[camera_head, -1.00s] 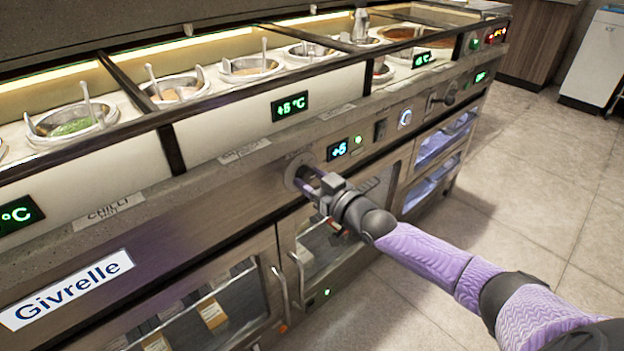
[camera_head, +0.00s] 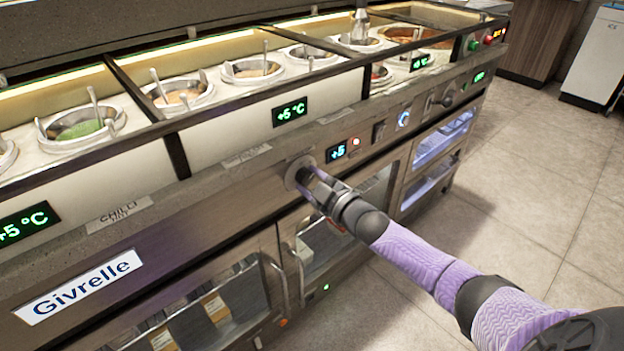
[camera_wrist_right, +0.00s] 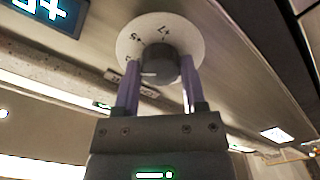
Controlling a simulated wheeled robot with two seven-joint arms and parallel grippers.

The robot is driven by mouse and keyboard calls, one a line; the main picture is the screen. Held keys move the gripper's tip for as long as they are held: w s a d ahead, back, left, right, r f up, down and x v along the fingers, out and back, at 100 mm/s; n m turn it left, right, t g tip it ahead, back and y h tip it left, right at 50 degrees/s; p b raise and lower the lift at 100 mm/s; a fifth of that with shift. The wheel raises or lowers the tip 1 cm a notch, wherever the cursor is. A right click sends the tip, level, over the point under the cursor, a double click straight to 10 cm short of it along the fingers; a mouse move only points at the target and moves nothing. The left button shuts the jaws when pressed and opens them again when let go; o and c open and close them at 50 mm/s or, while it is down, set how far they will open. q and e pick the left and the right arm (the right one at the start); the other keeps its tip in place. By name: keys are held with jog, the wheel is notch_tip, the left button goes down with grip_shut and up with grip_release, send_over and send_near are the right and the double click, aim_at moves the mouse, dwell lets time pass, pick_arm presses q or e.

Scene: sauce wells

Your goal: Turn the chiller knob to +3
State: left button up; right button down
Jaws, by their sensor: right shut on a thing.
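The chiller knob (camera_wrist_right: 160,66) is dark and round, on a pale marked dial plate (camera_wrist_right: 190,42) in the right wrist view. A light pointer line shows on the knob. In the head view the dial plate (camera_head: 293,169) sits on the steel front, and the knob is mostly hidden by my right gripper (camera_head: 306,179). In the wrist view the right gripper (camera_wrist_right: 160,88) is shut on the knob, one finger on each side. My left gripper is not in view.
A green display (camera_head: 290,112) above reads about +5 °C. A small reddish light (camera_head: 356,142), a black switch (camera_head: 379,132) and a lit round button (camera_head: 403,119) sit right of the dial. A door handle (camera_head: 300,274) stands out below.

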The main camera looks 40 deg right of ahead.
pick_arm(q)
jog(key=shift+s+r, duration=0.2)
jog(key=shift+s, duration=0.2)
pick_arm(e)
jog(key=shift+n, duration=0.6)
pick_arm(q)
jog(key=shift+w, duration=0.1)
pick_arm(e)
jog(key=shift+c, duration=2.4)
grip_release()
jog(key=o, duration=0.3)
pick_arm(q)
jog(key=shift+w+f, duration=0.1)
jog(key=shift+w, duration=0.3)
pick_arm(e)
jog(key=shift+o, duration=0.2)
jog(key=shift+s, duration=0.1)
pick_arm(q)
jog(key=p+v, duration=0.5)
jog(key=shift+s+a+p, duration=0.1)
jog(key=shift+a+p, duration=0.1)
jog(key=shift+p, duration=0.15)
pick_arm(e)
jog(key=s, duration=0.9)
jog(key=shift+s+d, duration=0.35)
jog(key=shift+s, duration=0.05)
